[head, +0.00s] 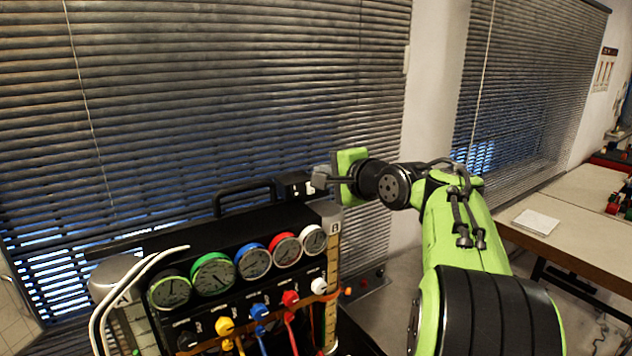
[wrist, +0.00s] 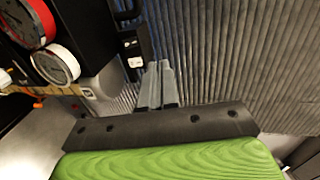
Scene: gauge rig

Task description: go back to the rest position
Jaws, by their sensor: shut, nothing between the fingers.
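My gripper (head: 321,177) is at the end of my green and black arm, near the upper right corner of the gauge rig (head: 215,231). In the wrist view its two grey fingers (wrist: 158,84) lie side by side, shut and with nothing between them. The fingertips appear close to a small black box with a light switch or label (head: 297,186) on top of the rig, which also shows in the wrist view (wrist: 133,52). I cannot tell whether they touch it.
The rig carries several round gauges (head: 212,273) with coloured rims and a row of coloured valves and hoses (head: 259,312). A black handle (head: 245,195) stands on its top. Window blinds (head: 200,100) are behind. A table (head: 566,215) stands at the right.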

